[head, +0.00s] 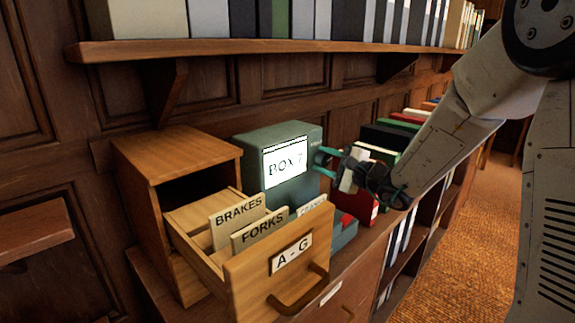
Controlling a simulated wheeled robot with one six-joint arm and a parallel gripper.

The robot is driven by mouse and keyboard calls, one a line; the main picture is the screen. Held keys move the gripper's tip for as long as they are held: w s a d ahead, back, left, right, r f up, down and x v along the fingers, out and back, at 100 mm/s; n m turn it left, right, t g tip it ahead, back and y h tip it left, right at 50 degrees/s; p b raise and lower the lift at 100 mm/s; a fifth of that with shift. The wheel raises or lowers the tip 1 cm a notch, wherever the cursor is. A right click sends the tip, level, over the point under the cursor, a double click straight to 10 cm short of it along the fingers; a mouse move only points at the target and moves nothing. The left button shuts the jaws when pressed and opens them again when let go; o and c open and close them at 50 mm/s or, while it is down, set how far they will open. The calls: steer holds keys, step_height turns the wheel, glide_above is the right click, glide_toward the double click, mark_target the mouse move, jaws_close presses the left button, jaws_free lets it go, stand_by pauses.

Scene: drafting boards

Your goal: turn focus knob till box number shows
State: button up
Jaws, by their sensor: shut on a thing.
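A grey-green viewer (305,135) stands on the cabinet top, with a lit white screen (285,161) on its front. The screen reads "BOX 7" in dark letters, slightly soft at this size. My gripper (319,162) reaches in from the right, its teal fingers against the viewer's right side. It is shut on the focus knob there; the knob itself is mostly hidden by the fingers.
A wooden card drawer (252,278) marked "A - G" stands pulled out in front, with "BRAKES" (238,216) and "FORKS" (259,232) dividers. A shelf (270,48) of books runs overhead. Several books and boxes stand close behind my gripper.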

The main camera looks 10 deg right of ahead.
steer(key=o, duration=1)
steer(key=shift+c, duration=0.2)
steer(key=v, duration=0.9)
